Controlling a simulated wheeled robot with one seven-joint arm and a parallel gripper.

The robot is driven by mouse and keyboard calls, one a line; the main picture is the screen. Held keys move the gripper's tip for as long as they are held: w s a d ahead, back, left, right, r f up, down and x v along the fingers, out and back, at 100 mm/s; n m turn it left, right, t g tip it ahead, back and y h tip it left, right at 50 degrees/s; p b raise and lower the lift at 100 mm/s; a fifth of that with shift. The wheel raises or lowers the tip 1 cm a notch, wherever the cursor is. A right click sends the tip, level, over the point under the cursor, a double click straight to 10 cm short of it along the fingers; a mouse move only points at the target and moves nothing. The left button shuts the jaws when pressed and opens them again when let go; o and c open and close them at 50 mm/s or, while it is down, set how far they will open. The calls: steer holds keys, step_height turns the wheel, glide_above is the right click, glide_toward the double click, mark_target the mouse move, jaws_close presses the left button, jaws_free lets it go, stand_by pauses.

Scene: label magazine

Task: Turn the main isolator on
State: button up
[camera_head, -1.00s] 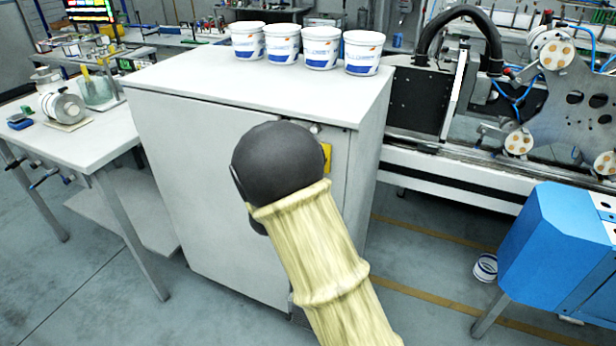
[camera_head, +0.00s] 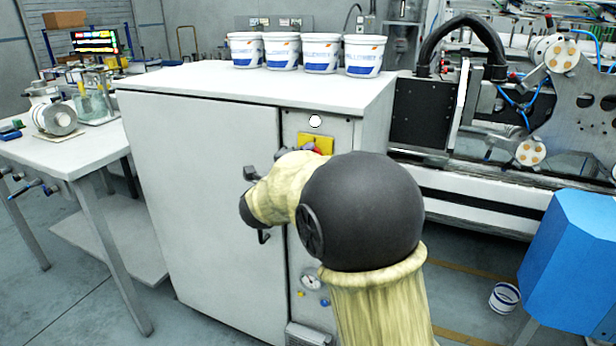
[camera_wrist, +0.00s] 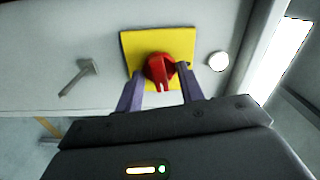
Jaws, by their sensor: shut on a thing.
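The main isolator is a red rotary handle (camera_wrist: 158,68) on a yellow square plate (camera_wrist: 130,45) on the cabinet front. In the wrist view the two fingers of my gripper (camera_wrist: 160,82) stand on either side of the red handle and are shut on it. In the head view the yellow plate (camera_head: 318,143) shows near the top of the cabinet's right-hand panel. There my arm and wrist hide most of the red handle and the gripper.
A round white lamp (camera_head: 315,121) sits above the plate. The grey cabinet (camera_head: 200,180) carries several white tubs (camera_head: 321,54) on top. A door handle (camera_wrist: 80,75) is beside the plate. A gauge (camera_head: 311,283) is lower on the panel. A blue machine part (camera_head: 570,260) stands at right.

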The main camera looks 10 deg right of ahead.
steer(key=shift+f+m+b, duration=0.15)
steer(key=shift+m+b, duration=0.85)
steer(key=o, duration=1)
steer(key=p+v, duration=0.1)
steer(key=v, duration=1.6)
steer(key=shift+s+a, duration=0.15)
